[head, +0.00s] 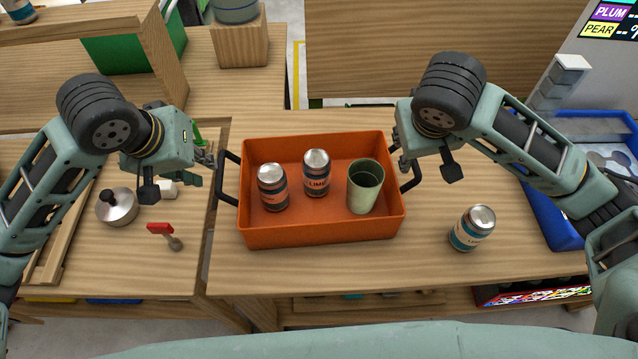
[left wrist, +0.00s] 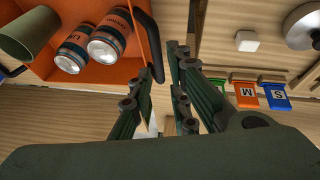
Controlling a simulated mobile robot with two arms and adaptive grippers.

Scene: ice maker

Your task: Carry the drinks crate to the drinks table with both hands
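The orange drinks crate (head: 322,226) sits on a wooden table. My left gripper (head: 208,166) is at the left handle. In the left wrist view its fingers (left wrist: 160,85) are apart, with the black handle (left wrist: 150,38) close to the tip of the left-hand finger; I cannot tell if they touch. My right gripper (head: 402,160) is beside the right handle; its fingers are too small and overlapped to read.
A loose can (head: 472,228) stands on the table right of the crate. A blue bin (head: 570,222) is at the far right. On the left surface are a metal lidded pot (head: 116,206) and a red-handled tool (head: 164,234). Table in front of the crate is clear.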

